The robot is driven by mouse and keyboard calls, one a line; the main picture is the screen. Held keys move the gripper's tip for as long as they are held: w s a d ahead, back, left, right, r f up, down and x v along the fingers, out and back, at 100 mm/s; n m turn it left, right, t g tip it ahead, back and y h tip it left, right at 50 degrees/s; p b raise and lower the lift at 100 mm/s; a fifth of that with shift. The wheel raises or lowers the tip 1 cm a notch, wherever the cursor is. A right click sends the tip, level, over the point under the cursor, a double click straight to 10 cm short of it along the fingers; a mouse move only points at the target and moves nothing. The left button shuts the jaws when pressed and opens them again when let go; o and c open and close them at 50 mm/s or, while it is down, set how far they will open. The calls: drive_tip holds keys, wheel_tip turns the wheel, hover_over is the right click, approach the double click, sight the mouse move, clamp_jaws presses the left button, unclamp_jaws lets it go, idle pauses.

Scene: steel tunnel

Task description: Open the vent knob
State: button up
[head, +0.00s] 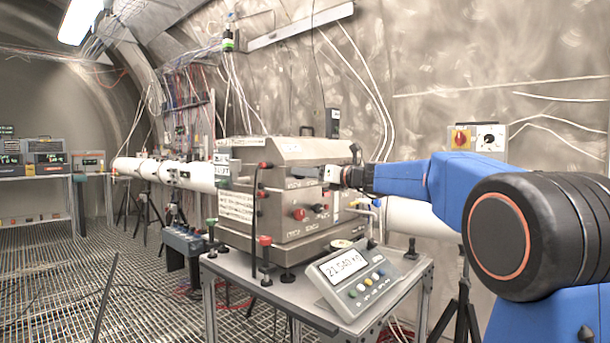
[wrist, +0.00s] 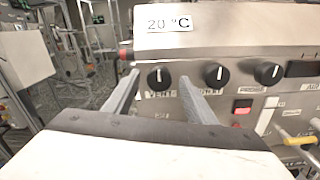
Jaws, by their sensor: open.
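The vent knob (wrist: 159,78) is a round black knob with a white mark standing about upright, above a "VENT" label, on the front of a metal box (head: 285,222). It is the leftmost of three like knobs in the wrist view. My gripper (wrist: 158,80) is open, its two grey fingers on either side of the vent knob in the picture. I cannot tell whether the fingertips touch it. In the head view my gripper (head: 328,173) is at the upper front of the box, and the vent knob cannot be made out there.
Two more black knobs, a middle one (wrist: 215,74) and a right one (wrist: 267,73), sit right of the vent knob. A red button (wrist: 242,107) and a yellow-ended handle (wrist: 299,140) are lower right. A scale display (head: 352,273) stands on the table (head: 262,292) in front.

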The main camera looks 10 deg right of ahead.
drive_tip(key=shift+w+a, duration=0.35)
drive_tip(key=shift+w, duration=0.2)
drive_tip(key=c, duration=1)
drive_tip(key=shift+c, duration=0.2)
